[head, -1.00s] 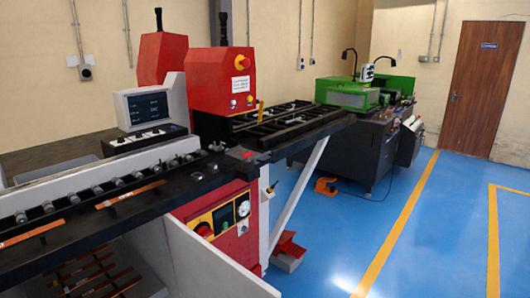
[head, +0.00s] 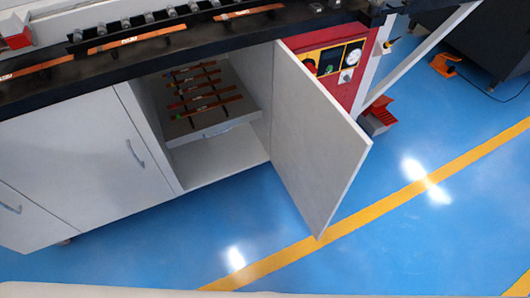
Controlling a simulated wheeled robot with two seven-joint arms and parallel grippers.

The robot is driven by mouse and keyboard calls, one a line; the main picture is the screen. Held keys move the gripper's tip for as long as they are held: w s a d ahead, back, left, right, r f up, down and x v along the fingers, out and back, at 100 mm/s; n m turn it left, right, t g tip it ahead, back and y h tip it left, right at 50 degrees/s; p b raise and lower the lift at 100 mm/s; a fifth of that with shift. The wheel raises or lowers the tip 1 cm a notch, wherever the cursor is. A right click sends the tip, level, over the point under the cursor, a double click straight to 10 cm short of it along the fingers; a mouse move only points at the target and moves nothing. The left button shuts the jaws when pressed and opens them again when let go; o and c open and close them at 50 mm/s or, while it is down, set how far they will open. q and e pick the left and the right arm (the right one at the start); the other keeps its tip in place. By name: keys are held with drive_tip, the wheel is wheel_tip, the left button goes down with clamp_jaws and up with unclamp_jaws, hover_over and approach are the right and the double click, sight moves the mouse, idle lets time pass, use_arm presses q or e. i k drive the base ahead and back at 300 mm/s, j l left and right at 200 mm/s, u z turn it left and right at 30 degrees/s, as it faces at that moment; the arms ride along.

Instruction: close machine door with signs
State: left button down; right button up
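A white machine cabinet door (head: 312,140) stands wide open in the head view, hinged on the right side of its compartment and swung out over the blue floor. No signs can be made out on the face that shows. The open compartment (head: 215,172) holds a pulled-out grey shelf (head: 240,112) with several copper-coloured bars on it. Neither of my grippers is in view.
Left of the opening, a closed white door (head: 85,150) has a metal handle. A black worktop (head: 130,48) with long bars runs above. A red control panel (head: 345,58) and a red foot pedal (head: 378,112) are at right. The blue floor in front is clear.

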sight(318, 150)
drive_tip(key=i+l+u, duration=0.1)
drive_tip(key=l+u, duration=1.2)
drive_tip(key=l, duration=0.15)
drive_tip(key=k+l, duration=0.1)
drive_tip(key=l, duration=0.3)
drive_tip(key=k+l, duration=0.1)
drive_tip(key=l, duration=0.25)
drive_tip(key=k+l, duration=0.1)
drive_tip(key=l, duration=0.3)
drive_tip(key=l+u, duration=0.1)
drive_tip(key=l, duration=0.3)
drive_tip(key=k, duration=0.55)
